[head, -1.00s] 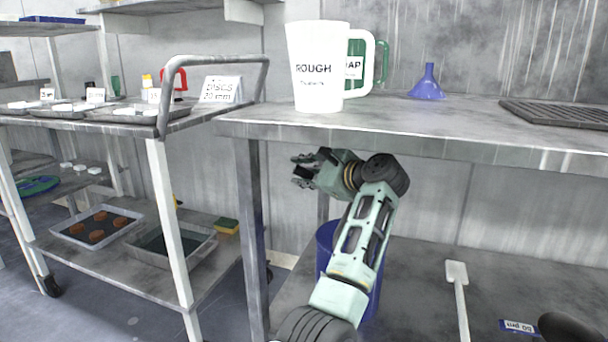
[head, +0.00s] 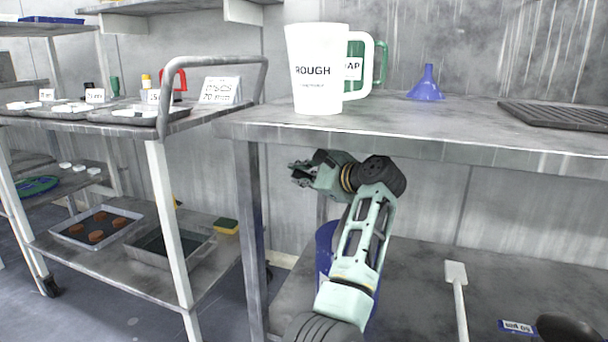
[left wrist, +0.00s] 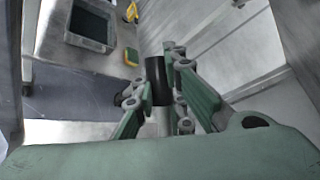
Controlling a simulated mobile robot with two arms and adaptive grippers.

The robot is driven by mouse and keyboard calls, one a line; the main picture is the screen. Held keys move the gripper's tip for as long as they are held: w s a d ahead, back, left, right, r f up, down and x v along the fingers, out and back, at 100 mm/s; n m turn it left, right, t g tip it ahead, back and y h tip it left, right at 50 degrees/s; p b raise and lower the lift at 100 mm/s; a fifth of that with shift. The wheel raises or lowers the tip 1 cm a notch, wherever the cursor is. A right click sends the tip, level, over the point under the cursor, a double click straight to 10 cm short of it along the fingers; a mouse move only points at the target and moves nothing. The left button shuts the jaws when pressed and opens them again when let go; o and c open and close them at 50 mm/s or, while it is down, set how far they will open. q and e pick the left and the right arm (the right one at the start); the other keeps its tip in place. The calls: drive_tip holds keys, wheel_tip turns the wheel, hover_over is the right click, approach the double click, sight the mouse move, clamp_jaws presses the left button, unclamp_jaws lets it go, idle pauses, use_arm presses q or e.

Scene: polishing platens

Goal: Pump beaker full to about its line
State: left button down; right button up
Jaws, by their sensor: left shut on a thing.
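My left gripper (head: 300,173) is under the front edge of the steel bench, left of its own forearm. In the left wrist view its fingers (left wrist: 157,86) are shut on a black cylindrical grip (left wrist: 157,76), with a pale rod showing below it. What the rod joins is hidden. A white jug marked ROUGH (head: 313,72) stands upright on the bench top; its inside and any liquid are not visible. A green jug (head: 356,62) stands partly behind it. A blue container (head: 325,245) is on the lower shelf, largely hidden by my left arm. My right gripper is not in view.
The steel bench (head: 450,125) overhangs my left arm. A blue funnel (head: 427,86) and a dark rack (head: 560,115) are on it. A cart with trays (head: 130,113) stands left. A white paddle (head: 456,275) lies on the lower shelf at right.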

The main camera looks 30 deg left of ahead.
use_arm(q)
drive_tip(key=c, duration=1.8)
unclamp_jaws()
drive_tip(key=shift+o, duration=0.2)
drive_tip(key=v, duration=0.7)
drive_tip(key=shift+d, duration=0.25)
drive_tip(key=shift+s, duration=0.1)
